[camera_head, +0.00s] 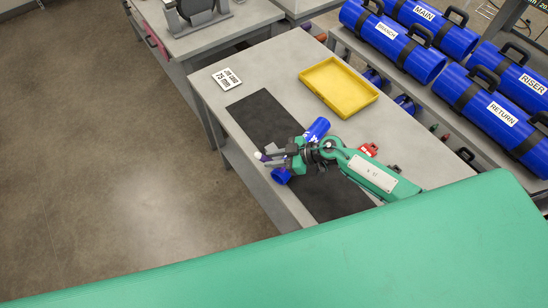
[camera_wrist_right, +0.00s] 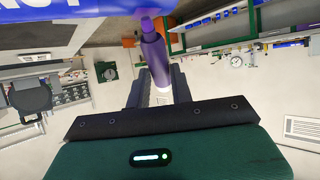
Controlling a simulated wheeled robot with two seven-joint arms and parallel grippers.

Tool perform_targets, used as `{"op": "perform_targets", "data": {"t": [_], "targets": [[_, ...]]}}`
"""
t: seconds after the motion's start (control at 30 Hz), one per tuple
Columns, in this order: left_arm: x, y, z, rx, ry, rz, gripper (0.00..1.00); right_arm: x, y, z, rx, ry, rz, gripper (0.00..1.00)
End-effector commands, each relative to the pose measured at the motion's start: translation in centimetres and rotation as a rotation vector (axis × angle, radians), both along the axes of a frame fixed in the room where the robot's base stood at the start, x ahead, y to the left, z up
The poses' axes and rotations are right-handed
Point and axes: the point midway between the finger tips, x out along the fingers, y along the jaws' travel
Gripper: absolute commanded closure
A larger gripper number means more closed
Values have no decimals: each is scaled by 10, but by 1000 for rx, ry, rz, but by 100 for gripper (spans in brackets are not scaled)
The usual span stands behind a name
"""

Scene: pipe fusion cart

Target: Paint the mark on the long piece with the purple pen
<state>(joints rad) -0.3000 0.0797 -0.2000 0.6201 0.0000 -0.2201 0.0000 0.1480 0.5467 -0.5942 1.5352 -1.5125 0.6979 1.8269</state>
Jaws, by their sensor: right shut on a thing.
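A blue pipe piece lies on the black mat (camera_head: 258,113), with one end (camera_head: 318,127) showing above my right arm and another blue part (camera_head: 281,176) below it. Its middle is hidden by the gripper. My right gripper (camera_head: 272,158) is shut on the purple pen (camera_wrist_right: 155,52), across the pipe near the table's front edge. The pen's purple tip points toward the blue surface (camera_wrist_right: 45,20) at the top of the right wrist view, where white letters show. I cannot tell whether the tip touches it. The mark is not visible. My left gripper is out of view.
A yellow tray (camera_head: 338,87) stands empty behind the mat. A white card (camera_head: 227,79) lies at the table's left end. Red items (camera_head: 369,150) lie right of the mat. Large blue labelled cylinders (camera_head: 392,41) fill the rack behind. The mat's left part is clear.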

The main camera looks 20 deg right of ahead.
Motion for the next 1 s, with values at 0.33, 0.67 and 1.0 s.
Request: {"op": "perform_targets", "data": {"t": [0.33, 0.67, 1.0], "targets": [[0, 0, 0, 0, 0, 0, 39, 1, -1, 20, -1, -3, 0, 100], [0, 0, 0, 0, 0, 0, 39, 0, 0, 46, -1, -2, 1, 100], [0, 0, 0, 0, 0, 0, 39, 0, 0, 69, -1, -2, 1, 100]]}}
